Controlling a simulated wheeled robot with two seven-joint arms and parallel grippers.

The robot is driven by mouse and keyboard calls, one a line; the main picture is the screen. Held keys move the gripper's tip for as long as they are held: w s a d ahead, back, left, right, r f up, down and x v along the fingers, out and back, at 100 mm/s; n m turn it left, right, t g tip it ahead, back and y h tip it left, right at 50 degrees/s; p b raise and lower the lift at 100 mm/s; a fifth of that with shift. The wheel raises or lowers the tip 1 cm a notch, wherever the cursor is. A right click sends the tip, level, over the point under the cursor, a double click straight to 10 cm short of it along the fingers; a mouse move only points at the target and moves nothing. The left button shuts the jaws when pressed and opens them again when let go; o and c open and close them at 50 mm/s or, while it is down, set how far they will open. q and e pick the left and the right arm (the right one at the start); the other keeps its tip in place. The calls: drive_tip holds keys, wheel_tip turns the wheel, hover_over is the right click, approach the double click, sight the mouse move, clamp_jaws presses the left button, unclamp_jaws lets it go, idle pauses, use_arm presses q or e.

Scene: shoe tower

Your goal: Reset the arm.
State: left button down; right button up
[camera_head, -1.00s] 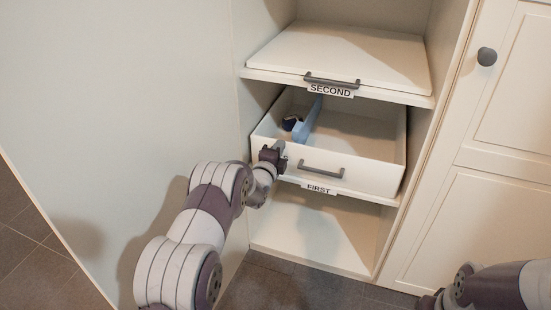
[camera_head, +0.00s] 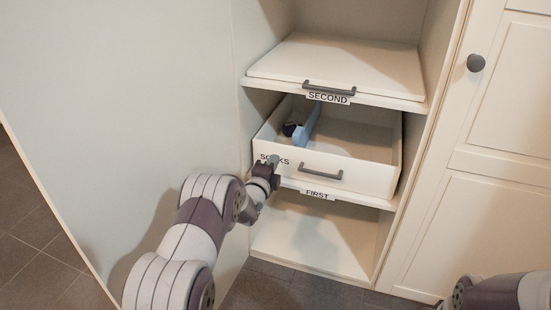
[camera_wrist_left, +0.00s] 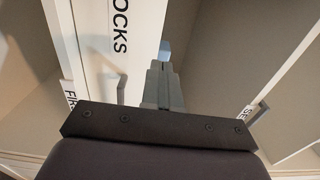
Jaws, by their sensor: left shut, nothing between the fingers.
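My left arm comes in from the left in the head view, and its gripper (camera_head: 274,160) is at the front left corner of the pulled-out drawer (camera_head: 350,172). The fingers are shut with nothing between them; they also show in the left wrist view (camera_wrist_left: 163,85). The drawer front carries a "SOCKS" label, partly covered by the gripper in the head view. I cannot tell whether the gripper touches the drawer. My right arm shows only at the lower right edge of the head view, and its gripper is not clearly seen.
A light blue item (camera_head: 308,127) and a dark item (camera_head: 289,129) are in the drawer. The shelf marked "SECOND" (camera_head: 340,60) is above; an open compartment (camera_head: 310,240) is below. A white side panel (camera_head: 120,100) stands left, a closed door (camera_head: 490,220) right.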

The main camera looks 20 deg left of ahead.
use_arm(q)
drive_tip(key=s+a+f+n+g+y+p, duration=0.1)
drive_tip(key=s+f+n+g, duration=0.4)
drive_tip(key=s, duration=0.3)
drive_tip(key=s+f+n+g+p, duration=0.1)
drive_tip(key=s+f+n+g, duration=0.35)
drive_tip(key=s+f, duration=0.3)
drive_tip(key=s+d+r+n+g, duration=0.2)
drive_tip(key=s+r+n+g, duration=0.15)
drive_tip(key=s, duration=0.55)
drive_tip(key=s+d+r+n+g, duration=0.2)
drive_tip(key=s+r+n, duration=0.15)
drive_tip(key=s, duration=0.55)
drive_tip(key=s+d+r+n+g, duration=0.2)
drive_tip(key=s+r+g, duration=0.15)
drive_tip(key=s, duration=0.45)
wheel_tip(320, 180, up, 38)
drive_tip(key=d+t+p, duration=0.1)
drive_tip(key=t+p, duration=0.1)
drive_tip(key=p, duration=3.3)
drive_tip(key=shift+w+f, duration=0.15)
drive_tip(key=shift+w, duration=0.15)
